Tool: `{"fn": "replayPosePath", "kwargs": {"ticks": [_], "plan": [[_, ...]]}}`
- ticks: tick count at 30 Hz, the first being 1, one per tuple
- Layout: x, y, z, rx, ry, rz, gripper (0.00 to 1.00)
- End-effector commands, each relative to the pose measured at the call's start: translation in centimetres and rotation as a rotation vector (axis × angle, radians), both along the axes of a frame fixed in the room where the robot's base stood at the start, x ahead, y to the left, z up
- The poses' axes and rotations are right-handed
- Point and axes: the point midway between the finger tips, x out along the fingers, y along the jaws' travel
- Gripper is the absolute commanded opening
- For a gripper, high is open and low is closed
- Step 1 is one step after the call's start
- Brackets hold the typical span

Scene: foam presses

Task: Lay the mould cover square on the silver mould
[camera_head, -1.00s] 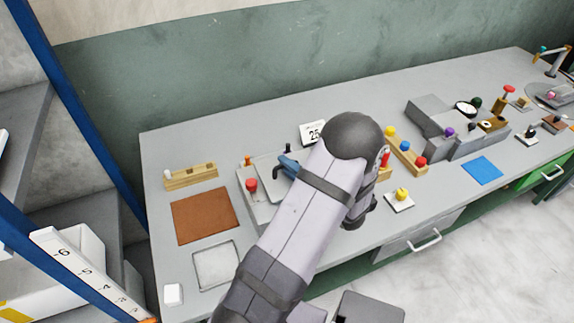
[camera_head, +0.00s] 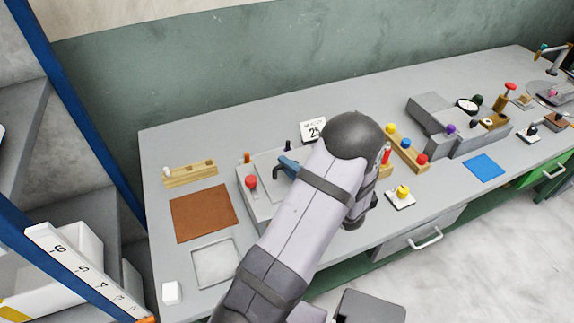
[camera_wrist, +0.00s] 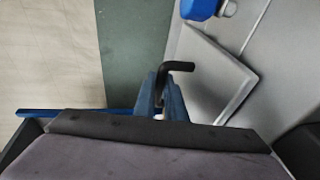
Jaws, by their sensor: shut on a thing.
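My gripper shows in the wrist view as two blue fingers (camera_wrist: 163,98), shut on a black bent handle (camera_wrist: 180,67). In the head view my arm hides most of the gripper; a blue part and a dark hook show at its left edge. Beside the fingers in the wrist view is a pale grey square plate with a raised edge (camera_wrist: 216,75), turned at an angle to the lines of the grey surface. I cannot tell whether this plate is the mould cover or the silver mould, or whether the handle joins it.
A grey press body (camera_head: 262,208) with a red knob (camera_head: 251,182) lies left of my arm. A brown mat (camera_head: 204,213), a square frame (camera_head: 216,262) and a wooden rack (camera_head: 190,174) are farther left. A calendar (camera_head: 313,130) stands behind. Knobbed blocks (camera_head: 406,150) stand right.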

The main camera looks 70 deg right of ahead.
Motion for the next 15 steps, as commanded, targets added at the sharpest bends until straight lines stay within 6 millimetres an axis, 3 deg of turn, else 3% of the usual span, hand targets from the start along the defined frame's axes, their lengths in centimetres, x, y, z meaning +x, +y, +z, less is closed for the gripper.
{"fn": "replayPosePath", "kwargs": {"ticks": [11,12,15], "plan": [[0.00,-0.06,-0.62,-0.002,-0.002,0.000,0.00],[0.00,-0.05,-0.63,-0.002,-0.002,0.000,0.13],[0.00,-0.05,-0.59,-0.002,-0.002,0.000,0.32]]}}
